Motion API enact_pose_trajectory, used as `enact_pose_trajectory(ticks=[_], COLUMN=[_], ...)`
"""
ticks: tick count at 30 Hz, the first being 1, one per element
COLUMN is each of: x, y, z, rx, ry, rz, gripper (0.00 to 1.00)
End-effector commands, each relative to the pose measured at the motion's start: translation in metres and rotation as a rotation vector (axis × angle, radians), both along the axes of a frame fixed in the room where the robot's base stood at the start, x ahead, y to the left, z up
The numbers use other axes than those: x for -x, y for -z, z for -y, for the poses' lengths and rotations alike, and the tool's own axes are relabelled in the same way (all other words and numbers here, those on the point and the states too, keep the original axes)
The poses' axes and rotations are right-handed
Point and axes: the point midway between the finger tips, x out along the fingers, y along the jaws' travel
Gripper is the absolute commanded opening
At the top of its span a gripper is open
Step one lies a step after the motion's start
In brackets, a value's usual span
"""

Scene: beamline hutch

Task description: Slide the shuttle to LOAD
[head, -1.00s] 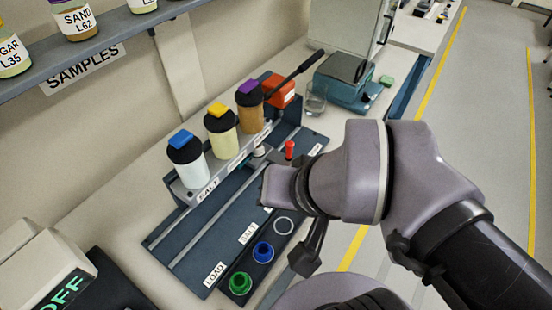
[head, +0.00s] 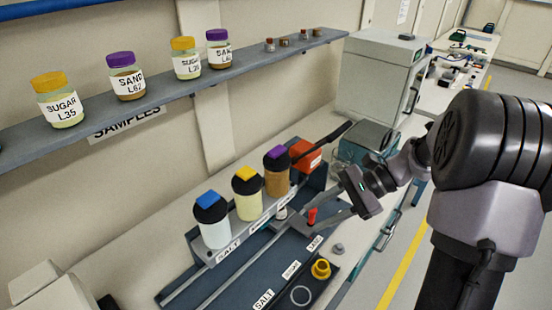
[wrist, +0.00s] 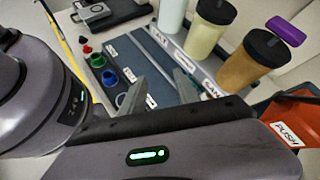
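The red handle (head: 312,215) of the shuttle stands upright at the far end of the dark slotted track (head: 235,262), near the SAND label (head: 315,243). A small pale cup with a dark inside (head: 281,212) sits beside it, under the hoppers. My gripper (head: 318,212) reaches in from the right with its fingers spread at the handle; I cannot tell whether they touch it. In the wrist view the fingers (wrist: 150,88) are apart, and the handle is not visible between them. The LOAD label lies outside the head view.
Hoppers with blue (head: 211,220), yellow (head: 246,194) and purple (head: 277,172) lids stand along the back of the track. A sample shelf (head: 170,95) hangs above. An orange-red box (head: 306,155) stands behind.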

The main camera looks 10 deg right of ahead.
Motion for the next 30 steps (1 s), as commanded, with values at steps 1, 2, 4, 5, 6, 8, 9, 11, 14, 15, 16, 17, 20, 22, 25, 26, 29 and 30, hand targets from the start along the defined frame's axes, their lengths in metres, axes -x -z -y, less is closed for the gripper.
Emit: enact_pose_trajectory(ticks=[1,2,4,5,6,8,9,11,14,15,16,17,20,22,25,26,29,30], x=[-0.013,-0.021,-0.031,-0.034,-0.035,-0.035,-0.034,-0.033,-0.037,-0.041,-0.044,-0.048,-0.064,-0.074,-0.088,-0.092,-0.104,-0.108], y=[0.023,0.036,0.065,0.076,0.090,0.107,0.115,0.123,0.126,0.127,0.127,0.126,0.127,0.128,0.128,0.128,0.127,0.127], z=[0.029,0.045,0.083,0.097,0.114,0.133,0.142,0.150,0.147,0.141,0.134,0.127,0.101,0.083,0.060,0.054,0.035,0.028], rx=[-0.128,-0.209,-0.381,-0.445,-0.519,-0.605,-0.646,-0.683,-0.702,-0.702,-0.700,-0.700,-0.698,-0.698,-0.698,-0.698,-0.698,-0.697], ry=[0.098,0.159,0.290,0.340,0.397,0.465,0.497,0.527,0.539,0.538,0.536,0.536,0.533,0.533,0.532,0.534,0.534,0.533], rz=[-0.055,-0.077,-0.110,-0.117,-0.124,-0.127,-0.127,-0.125,-0.125,-0.126,-0.127,-0.127,-0.129,-0.129,-0.128,-0.128,-0.128,-0.129], gripper=[0.38,0.38,0.38,0.38,0.38,0.38,0.38,0.38,0.38,0.38,0.38,0.38,0.38,0.38,0.38,0.38,0.38,0.38])
